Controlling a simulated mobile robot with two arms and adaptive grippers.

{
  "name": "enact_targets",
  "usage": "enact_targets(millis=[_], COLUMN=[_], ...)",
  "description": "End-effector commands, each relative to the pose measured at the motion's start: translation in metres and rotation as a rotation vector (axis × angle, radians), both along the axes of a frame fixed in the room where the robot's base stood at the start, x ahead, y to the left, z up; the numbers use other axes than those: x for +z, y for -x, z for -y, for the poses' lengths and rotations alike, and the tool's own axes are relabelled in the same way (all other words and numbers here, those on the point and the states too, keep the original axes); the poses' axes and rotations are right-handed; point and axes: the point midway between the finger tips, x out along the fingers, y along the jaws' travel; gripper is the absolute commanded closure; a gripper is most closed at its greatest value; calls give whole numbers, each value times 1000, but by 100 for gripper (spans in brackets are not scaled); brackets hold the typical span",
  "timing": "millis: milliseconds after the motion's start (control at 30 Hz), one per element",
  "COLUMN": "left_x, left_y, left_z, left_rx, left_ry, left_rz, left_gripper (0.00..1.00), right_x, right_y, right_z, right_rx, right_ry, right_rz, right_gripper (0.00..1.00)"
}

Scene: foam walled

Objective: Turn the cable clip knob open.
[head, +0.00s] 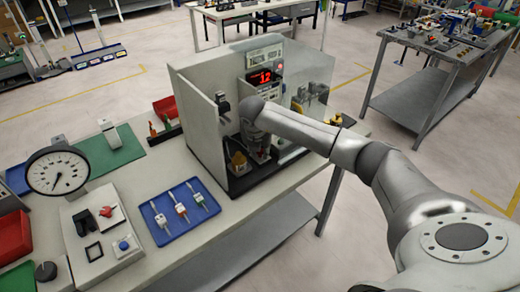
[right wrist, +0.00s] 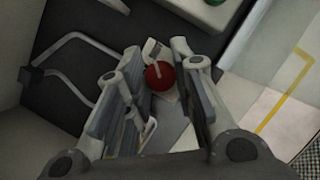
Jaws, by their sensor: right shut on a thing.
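The red round knob (right wrist: 160,76) sits between the two fingers of my right gripper (right wrist: 157,54) in the right wrist view. A small pale piece lies just behind the knob, and a pale lever-like mark crosses its lower side. The fingers are shut on the knob. In the head view my right gripper (head: 261,153) reaches down inside the open-fronted grey booth (head: 195,110). The arm and wrist hide the knob there. How far the knob is turned cannot be told. My left gripper is not in view.
Grey walls and a clear panel close in on my right gripper. A blue tray (head: 180,210) with several connectors and a dial gauge (head: 57,172) stand left on the bench.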

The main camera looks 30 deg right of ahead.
Motion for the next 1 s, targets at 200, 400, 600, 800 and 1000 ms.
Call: enact_targets(millis=[200,400,600,800,1000], left_x=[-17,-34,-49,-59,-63], left_y=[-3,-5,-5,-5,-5], left_z=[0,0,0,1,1], left_rx=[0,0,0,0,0], left_ry=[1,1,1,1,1], left_rz=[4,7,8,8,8], left_gripper=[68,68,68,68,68], right_x=[-2,-3,-2,-1,1], right_y=[0,0,0,0,0], right_z=[2,2,2,2,2], right_rx=[112,267,416,533,602], right_ry=[3,3,2,2,1], right_rz=[4,4,5,6,5], right_gripper=[100,100,100,100,100])
